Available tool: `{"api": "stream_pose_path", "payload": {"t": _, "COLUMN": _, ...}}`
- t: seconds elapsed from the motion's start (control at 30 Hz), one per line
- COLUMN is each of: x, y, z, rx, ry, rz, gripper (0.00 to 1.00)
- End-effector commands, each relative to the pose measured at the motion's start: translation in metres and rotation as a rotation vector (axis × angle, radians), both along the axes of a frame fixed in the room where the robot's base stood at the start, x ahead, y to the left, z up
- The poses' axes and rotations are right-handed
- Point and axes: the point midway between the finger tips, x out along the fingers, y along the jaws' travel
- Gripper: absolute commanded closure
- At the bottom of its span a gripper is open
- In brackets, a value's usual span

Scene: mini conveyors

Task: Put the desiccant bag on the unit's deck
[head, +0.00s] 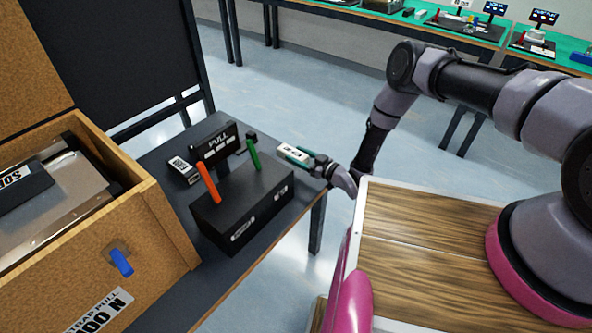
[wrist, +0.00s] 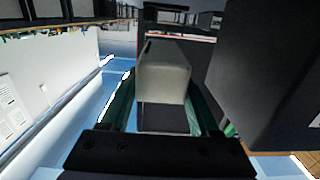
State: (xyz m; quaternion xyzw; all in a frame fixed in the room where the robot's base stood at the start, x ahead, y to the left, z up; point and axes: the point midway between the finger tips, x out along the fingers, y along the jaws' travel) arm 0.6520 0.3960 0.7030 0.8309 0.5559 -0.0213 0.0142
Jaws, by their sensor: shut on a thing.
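My gripper (head: 308,160) is over the right edge of the dark table, beside the black box with coloured handles. It is shut on a small pale packet with dark print, seemingly the desiccant bag (head: 290,153). In the wrist view the bag (wrist: 163,72) is a grey-white block between the green fingers of my gripper (wrist: 160,105). The bag looks clear of the tabletop. The unit (head: 75,185) is a silver metal body inside the open wooden crate at the left, with a black labelled part on top. The crate wall hides its lower part.
The black box (head: 240,205) holds an orange and a green handle upright. The wooden crate (head: 165,215) has a raised wall and a blue tab. Green-topped benches are far back.

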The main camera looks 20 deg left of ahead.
Motion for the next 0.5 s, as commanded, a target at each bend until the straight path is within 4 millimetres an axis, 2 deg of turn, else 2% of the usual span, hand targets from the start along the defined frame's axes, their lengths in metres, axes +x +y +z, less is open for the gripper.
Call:
{"api": "stream_pose_path", "payload": {"t": 0.1, "x": -0.001, "y": 0.001, "z": -0.019, "rx": 0.001, "ry": -0.001, "rz": 0.001, "gripper": 0.97}}
{"api": "stream_pose_path", "payload": {"t": 0.5, "x": 0.001, "y": 0.0, "z": -0.062, "rx": 0.002, "ry": -0.001, "rz": -0.001, "gripper": 0.97}}
